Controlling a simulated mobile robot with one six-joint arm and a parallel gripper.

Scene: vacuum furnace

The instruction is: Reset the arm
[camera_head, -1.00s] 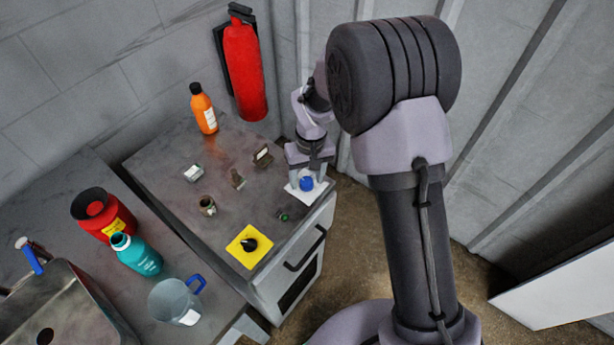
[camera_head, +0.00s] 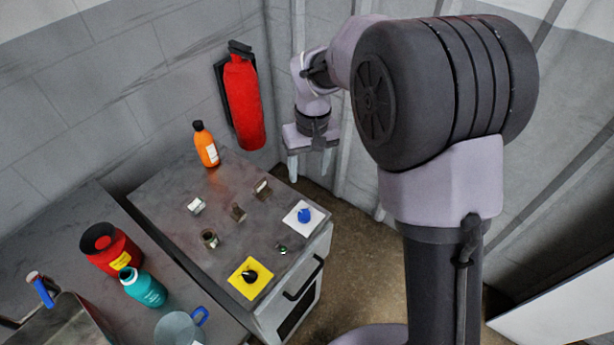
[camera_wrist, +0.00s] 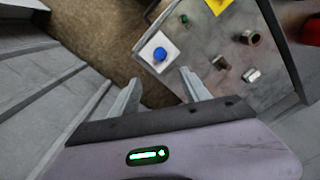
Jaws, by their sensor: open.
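My gripper (camera_head: 309,166) is open and empty in the head view. It hangs above and beyond the far right edge of the furnace top (camera_head: 165,202), clear of its controls. In the wrist view its two fingers (camera_wrist: 160,98) are spread, with nothing between them. A blue knob on a white square plate (camera_head: 304,215) is the control nearest to my gripper. The blue knob also shows in the wrist view (camera_wrist: 160,54), beyond the fingertips and apart from them.
A black knob on a yellow plate (camera_head: 250,277) and several small fittings are on the furnace top. An orange bottle (camera_head: 206,146) stands at its back, near a wall-hung fire extinguisher (camera_head: 243,100). A red container (camera_head: 111,249), teal bottle (camera_head: 144,288) and jug (camera_head: 177,328) stand left.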

